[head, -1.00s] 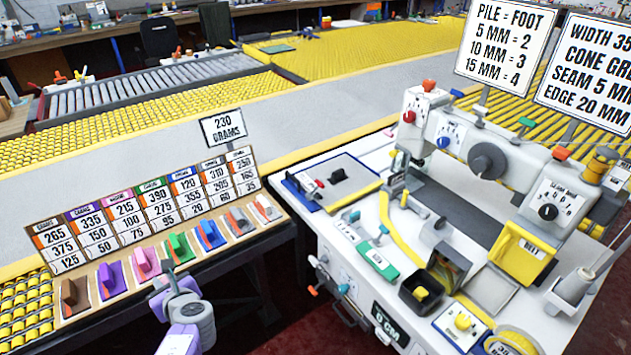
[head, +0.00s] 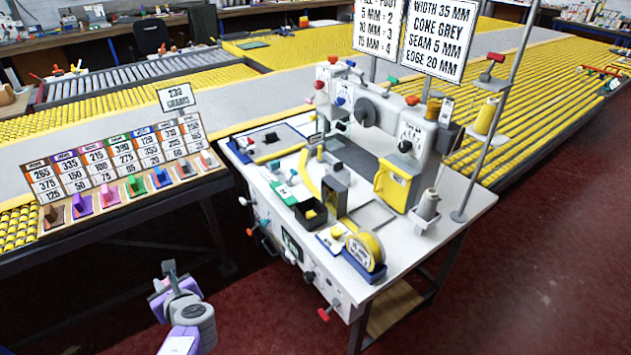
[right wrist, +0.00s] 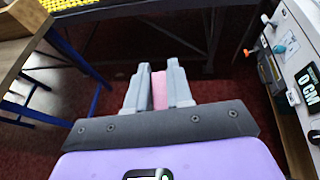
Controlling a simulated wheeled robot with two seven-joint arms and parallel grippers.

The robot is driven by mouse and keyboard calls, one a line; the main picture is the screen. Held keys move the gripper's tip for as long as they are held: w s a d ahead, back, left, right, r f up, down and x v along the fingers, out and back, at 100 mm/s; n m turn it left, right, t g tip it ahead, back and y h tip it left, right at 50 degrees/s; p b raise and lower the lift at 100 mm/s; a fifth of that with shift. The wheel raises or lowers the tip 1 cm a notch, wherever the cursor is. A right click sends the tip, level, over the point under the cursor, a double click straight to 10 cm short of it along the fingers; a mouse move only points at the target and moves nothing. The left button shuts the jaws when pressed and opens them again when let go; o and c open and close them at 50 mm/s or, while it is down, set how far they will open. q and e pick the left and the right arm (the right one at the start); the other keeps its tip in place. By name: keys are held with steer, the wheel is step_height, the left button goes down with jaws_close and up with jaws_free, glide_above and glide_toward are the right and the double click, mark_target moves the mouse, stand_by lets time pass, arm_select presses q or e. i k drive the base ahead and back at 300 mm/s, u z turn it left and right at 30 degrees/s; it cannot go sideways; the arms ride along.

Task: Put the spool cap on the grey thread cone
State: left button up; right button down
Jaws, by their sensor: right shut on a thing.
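The grey thread cone (head: 428,205) stands upright at the right end of the white machine table. My right gripper (head: 163,281) is over the floor, left of the table and far from the cone. In the right wrist view, its fingers (right wrist: 159,78) are shut on a small pink thing (right wrist: 159,92), mostly hidden between them. I cannot tell whether this pink thing is the spool cap. No other thing can be clearly made out as the cap. My left gripper is not in view.
A yellow cone (head: 487,116) sits on a pole stand beyond the grey cone. A yellow tape roll (head: 366,251) and a dark open box (head: 310,212) are on the machine table. Coloured handled blocks line the rack at left. Red floor (head: 540,290) is clear at right.

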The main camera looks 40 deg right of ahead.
mark_target(431, 196)
steer(key=z, duration=1.2)
